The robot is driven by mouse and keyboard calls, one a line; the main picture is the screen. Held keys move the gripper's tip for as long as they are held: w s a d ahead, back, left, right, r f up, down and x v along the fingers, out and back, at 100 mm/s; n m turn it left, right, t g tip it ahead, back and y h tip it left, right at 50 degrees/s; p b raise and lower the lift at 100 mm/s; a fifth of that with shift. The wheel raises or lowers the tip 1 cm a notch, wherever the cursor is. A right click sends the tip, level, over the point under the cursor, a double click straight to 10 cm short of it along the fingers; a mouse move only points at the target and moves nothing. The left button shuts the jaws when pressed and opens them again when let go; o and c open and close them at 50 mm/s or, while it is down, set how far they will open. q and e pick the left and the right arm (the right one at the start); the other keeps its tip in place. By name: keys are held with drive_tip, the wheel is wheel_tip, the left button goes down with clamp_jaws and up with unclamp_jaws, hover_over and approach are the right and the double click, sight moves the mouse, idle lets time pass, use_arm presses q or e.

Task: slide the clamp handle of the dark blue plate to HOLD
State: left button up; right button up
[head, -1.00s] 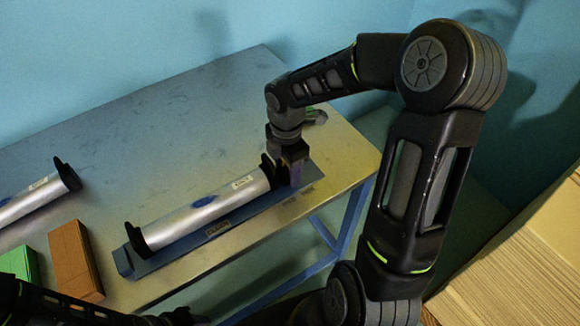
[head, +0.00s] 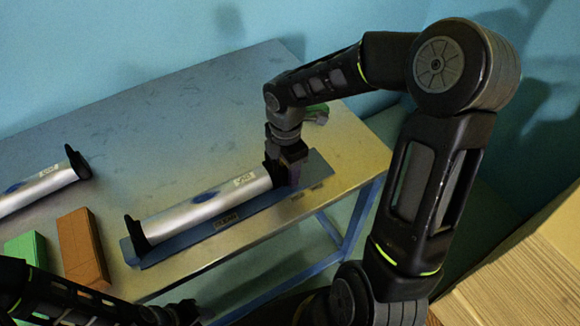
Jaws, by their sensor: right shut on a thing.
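The dark blue plate (head: 146,261) lies along the table's front edge. It carries a silver roll (head: 205,205) between two black end brackets. My right gripper (head: 292,172) points down at the plate's right end, beside the right-hand bracket. It is shut on the clamp handle (head: 295,177), a small purplish piece that shows only in part below the jaws.
A second silver roll (head: 38,188) lies at the left. A green block (head: 26,249) and a brown block (head: 82,250) sit at the front left. Stacked cardboard (head: 520,270) stands at the lower right. The table's back middle is clear.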

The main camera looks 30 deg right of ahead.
drive_tip(key=shift+a, duration=0.3)
drive_tip(key=o, duration=1.6)
drive_tip(key=shift+r, duration=0.15)
wheel_tip(320, 180, up, 8)
drive_tip(key=shift+f, duration=0.25)
